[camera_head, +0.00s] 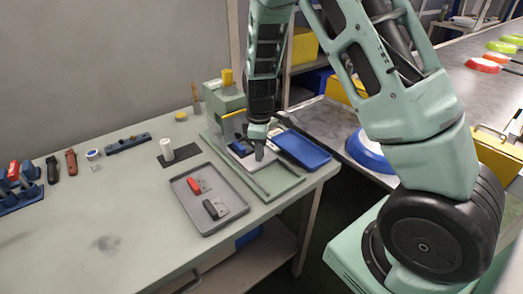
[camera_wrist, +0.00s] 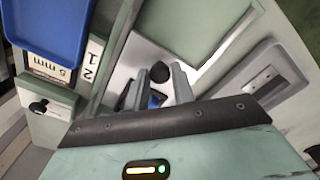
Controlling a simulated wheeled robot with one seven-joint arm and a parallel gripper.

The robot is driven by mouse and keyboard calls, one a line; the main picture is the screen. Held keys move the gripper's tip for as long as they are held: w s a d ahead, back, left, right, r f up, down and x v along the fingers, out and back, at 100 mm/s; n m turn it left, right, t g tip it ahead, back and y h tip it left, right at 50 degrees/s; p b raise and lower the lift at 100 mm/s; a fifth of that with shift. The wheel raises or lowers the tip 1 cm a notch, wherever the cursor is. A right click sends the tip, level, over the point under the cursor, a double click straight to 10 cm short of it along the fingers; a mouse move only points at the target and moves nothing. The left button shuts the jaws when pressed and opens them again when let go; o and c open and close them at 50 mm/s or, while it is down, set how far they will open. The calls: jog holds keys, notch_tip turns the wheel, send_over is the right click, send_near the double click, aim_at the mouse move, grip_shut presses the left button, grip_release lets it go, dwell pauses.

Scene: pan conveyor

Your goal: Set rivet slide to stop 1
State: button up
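The green rivet press (camera_head: 228,97) stands at the back of the table on a pale green base. In the wrist view, a black round knob (camera_wrist: 159,71) rises from a light metal plate (camera_wrist: 146,54); I take it to be the slide's knob. My gripper (camera_head: 259,155) points down over the press base. In the wrist view its two fingers (camera_wrist: 158,78) are apart, with the knob between or just beyond their tips; contact is not clear. The slide's exact stop is hard to tell.
A blue tray (camera_head: 302,149) lies right of the gripper. A grey tray (camera_head: 178,189) with red and black pieces lies in front. A white cylinder (camera_head: 167,149) stands on a dark mat. The conveyor (camera_head: 455,70) with coloured pans runs at right.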

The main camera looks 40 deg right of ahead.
jog(key=o, duration=0.3)
jog(key=shift+r, duration=0.1)
notch_tip(320, 180, up, 7)
jog(key=shift+r, duration=0.2)
dwell(0.3)
jog(key=s+d+r+m+t+y+b, duration=0.25)
jog(key=s+r+m+t+b, duration=0.2)
jog(key=s+r+b, duration=0.45)
jog(key=shift+h, duration=0.35)
jog(key=b+x, duration=0.1)
jog(key=x, duration=0.5)
jog(key=w+b+x, duration=0.1)
jog(key=x, duration=0.5)
jog(key=b+x, duration=0.1)
jog(key=x, duration=0.5)
jog(key=shift+w+d, duration=0.25)
